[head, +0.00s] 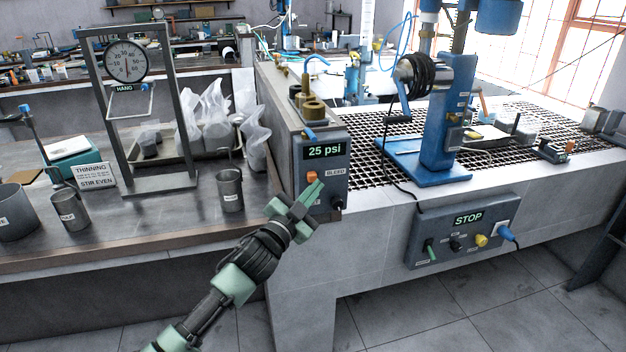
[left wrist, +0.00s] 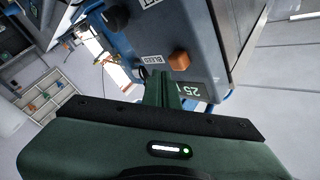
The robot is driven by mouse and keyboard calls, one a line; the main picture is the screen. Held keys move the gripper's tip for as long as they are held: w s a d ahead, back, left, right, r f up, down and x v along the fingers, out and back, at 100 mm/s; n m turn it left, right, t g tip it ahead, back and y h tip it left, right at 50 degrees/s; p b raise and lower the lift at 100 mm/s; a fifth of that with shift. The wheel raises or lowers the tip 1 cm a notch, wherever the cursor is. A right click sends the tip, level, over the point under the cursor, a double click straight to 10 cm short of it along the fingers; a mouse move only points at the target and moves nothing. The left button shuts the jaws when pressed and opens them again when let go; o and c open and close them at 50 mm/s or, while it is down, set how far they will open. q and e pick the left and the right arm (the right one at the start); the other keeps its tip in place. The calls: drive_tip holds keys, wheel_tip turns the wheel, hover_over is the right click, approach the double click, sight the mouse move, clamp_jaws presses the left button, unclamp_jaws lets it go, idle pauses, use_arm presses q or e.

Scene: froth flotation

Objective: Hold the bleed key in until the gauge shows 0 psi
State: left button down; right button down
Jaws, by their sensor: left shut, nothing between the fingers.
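The gauge box (head: 331,190) is a grey panel at the counter's end, and its green display (head: 324,151) reads 25 psi. The orange bleed key (head: 312,176) is on its face beside a BLEED label (head: 336,171). In the left wrist view the orange key (left wrist: 180,60) and the label (left wrist: 152,59) show upside down. My left gripper (head: 318,187) is shut and empty, its green fingertips (left wrist: 161,74) close to the key. The key is not covered by them, and I cannot tell whether they touch the panel. My right gripper is not in view.
A dark knob (left wrist: 115,18) is on the same panel. A steel cup (head: 230,190) stands on the counter left of my arm. A STOP control box (head: 462,240) hangs on the bench front at the right. A hanging scale frame (head: 187,110) stands at the left.

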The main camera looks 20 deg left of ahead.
use_arm(q)
drive_tip(key=shift+w+a, duration=0.1)
drive_tip(key=shift+w, duration=0.05)
idle(0.5)
drive_tip(key=shift+w+a, duration=0.15)
drive_tip(key=shift+w, duration=0.05)
drive_tip(key=shift+w+a, duration=0.35)
drive_tip(key=shift+w, duration=0.1)
idle(2.4)
idle(0.5)
drive_tip(key=shift+s+d+p, duration=0.35)
drive_tip(key=shift+s+d, duration=0.2)
drive_tip(key=shift+s, duration=0.25)
drive_tip(key=s+d, duration=0.1)
drive_tip(key=s, duration=0.1)
drive_tip(key=s+d+p, duration=0.1)
drive_tip(key=s, duration=0.1)
drive_tip(key=shift+d, duration=0.4)
